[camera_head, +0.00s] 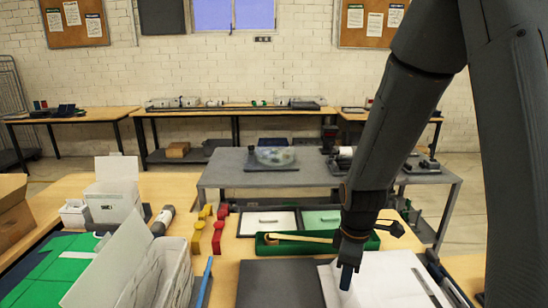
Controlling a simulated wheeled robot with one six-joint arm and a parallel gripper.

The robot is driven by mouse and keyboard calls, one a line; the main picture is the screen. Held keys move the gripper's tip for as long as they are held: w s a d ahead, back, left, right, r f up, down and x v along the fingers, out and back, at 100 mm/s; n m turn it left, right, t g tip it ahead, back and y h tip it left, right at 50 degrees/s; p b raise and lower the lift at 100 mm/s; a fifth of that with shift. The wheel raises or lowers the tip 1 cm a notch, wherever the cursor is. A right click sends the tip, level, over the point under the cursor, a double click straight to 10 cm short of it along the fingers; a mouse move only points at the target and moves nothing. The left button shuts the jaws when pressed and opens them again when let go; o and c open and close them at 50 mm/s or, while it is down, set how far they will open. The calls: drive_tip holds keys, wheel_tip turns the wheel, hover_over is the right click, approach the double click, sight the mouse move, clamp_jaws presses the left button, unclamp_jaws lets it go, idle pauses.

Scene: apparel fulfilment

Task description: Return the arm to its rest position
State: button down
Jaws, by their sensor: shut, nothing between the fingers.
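My arm comes down from the upper right of the head view and ends in my gripper (346,280), low over the right side of the wooden table. The fingers point down and look shut, with nothing seen between them. Below the fingertips lies a white sheet or folded white item (390,280); I cannot tell whether they touch it. A dark grey mat (280,285) lies just to the left. My forearm hides part of the green tray (285,247) behind the gripper.
Red and yellow pieces (218,236) stand left of the tray. A white open box (140,270) and green cloth (45,268) are at front left. A white carton (112,190) stands behind them. A grey metal table (225,165) stands beyond. Open space lies above the tabletop.

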drive_tip(key=s+r+m+t+b, duration=0.1)
drive_tip(key=s+r+m, duration=0.4)
drive_tip(key=m, duration=0.8)
drive_tip(key=shift+s+b, duration=0.55)
drive_tip(key=shift+s, duration=0.55)
drive_tip(key=shift+d, duration=0.15)
